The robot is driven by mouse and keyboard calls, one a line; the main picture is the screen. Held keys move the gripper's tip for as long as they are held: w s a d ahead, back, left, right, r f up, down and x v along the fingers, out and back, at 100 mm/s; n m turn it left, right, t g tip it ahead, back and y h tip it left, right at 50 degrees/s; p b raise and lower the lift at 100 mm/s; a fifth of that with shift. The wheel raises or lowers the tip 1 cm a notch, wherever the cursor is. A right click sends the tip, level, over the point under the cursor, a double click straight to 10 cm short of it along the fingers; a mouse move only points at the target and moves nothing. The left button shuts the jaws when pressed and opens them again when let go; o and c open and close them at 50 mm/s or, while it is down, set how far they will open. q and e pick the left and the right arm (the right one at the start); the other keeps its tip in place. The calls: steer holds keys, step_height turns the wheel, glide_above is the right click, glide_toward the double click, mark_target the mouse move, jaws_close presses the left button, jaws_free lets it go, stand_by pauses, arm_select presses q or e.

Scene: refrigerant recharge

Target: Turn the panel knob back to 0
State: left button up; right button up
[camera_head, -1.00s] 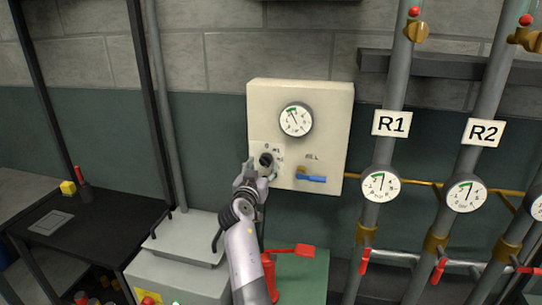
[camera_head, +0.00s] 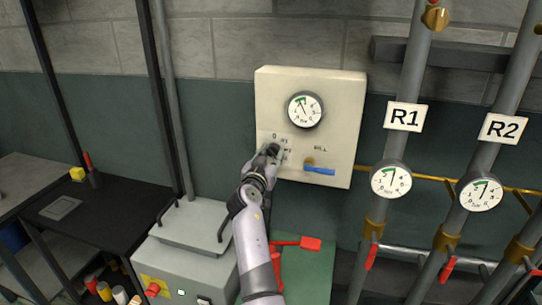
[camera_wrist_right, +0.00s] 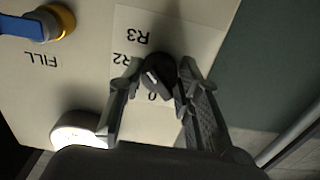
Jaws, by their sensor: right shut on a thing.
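The cream panel (camera_head: 335,113) hangs on the wall with a round gauge (camera_head: 305,110) at its top. The small dark panel knob (camera_head: 272,149) sits at its lower left, partly covered by my right gripper (camera_head: 269,155). In the right wrist view, upside down, the knob (camera_wrist_right: 160,72) lies between the two fingertips of my right gripper (camera_wrist_right: 161,82), which is shut on it. Labels R3, R2 and 0 show; R1 is hidden there. My left gripper is out of view.
A blue-handled FILL valve (camera_head: 319,170) sits right of the knob. Pipes with R1 (camera_head: 404,116) and R2 (camera_head: 502,128) signs and gauges stand to the right. A grey machine (camera_head: 190,262) and a dark table (camera_head: 95,212) are at the lower left.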

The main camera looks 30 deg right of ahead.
steer(key=c, duration=0.4)
